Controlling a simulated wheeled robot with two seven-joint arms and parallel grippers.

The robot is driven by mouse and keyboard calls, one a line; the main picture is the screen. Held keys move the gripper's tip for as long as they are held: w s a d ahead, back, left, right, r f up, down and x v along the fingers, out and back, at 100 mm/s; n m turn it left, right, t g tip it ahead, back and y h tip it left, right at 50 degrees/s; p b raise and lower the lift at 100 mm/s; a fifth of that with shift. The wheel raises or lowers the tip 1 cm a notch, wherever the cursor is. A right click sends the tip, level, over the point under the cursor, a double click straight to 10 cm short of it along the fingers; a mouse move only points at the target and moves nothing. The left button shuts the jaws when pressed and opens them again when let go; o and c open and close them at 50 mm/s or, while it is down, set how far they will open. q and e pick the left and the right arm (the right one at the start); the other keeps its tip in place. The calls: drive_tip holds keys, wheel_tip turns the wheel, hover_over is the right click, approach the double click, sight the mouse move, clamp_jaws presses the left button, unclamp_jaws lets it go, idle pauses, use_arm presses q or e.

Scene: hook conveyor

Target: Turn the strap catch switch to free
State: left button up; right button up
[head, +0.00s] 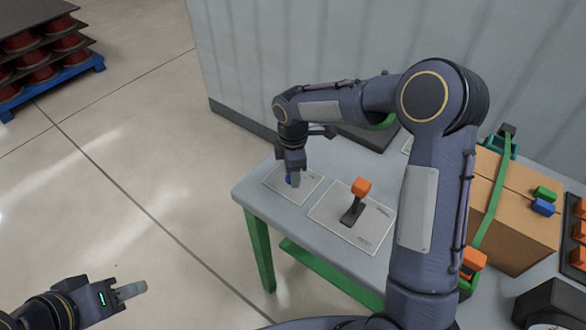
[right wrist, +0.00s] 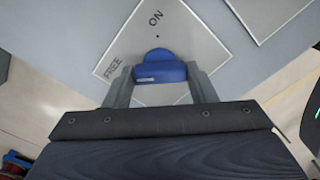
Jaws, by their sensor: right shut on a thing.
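The strap catch switch is a blue knob (right wrist: 160,68) on a pale plate (right wrist: 190,35) marked FREE at the left and ON at the top in the right wrist view. Its rounded end faces the small dot below ON. My right gripper (right wrist: 161,76) is shut on the knob, one finger on each side. In the head view the right gripper (head: 293,178) points down at the plate (head: 309,187) and hides most of the knob. My left gripper (head: 131,291) is low at the left, away from the table; I cannot tell whether its fingers are apart.
An orange-topped lever (head: 360,188) stands on another plate beside the switch on the table (head: 250,190). A cardboard box (head: 525,190) with a green strap (head: 490,205) is at the right. A grey wall rises behind.

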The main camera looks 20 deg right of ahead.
drive_tip(key=o, duration=1)
drive_tip(key=shift+r, duration=3.95)
